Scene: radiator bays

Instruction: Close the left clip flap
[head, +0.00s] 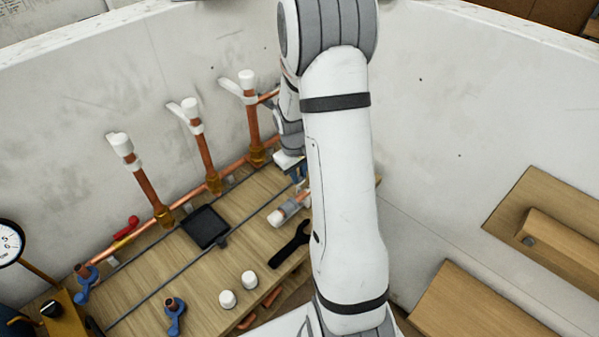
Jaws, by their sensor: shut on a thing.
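Three upright copper pipes with white clip parts at their tops stand along the wall. The middle clip (186,110) and the right clip (236,86) each have a white flap sticking out to the left. My gripper (299,178) is right of the pipes, low over the bench, largely hidden by my arm. It is shut, apparently on a white-capped copper piece (283,214) just below it; the contact is hidden.
The wooden bench (150,262) holds a black tray (205,227), a black wrench (290,246), two white caps (238,290), blue valve handles (175,318) and a red-handled tool (126,228). A gauge (10,241) stands at far left. Wooden pieces (545,235) lie right.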

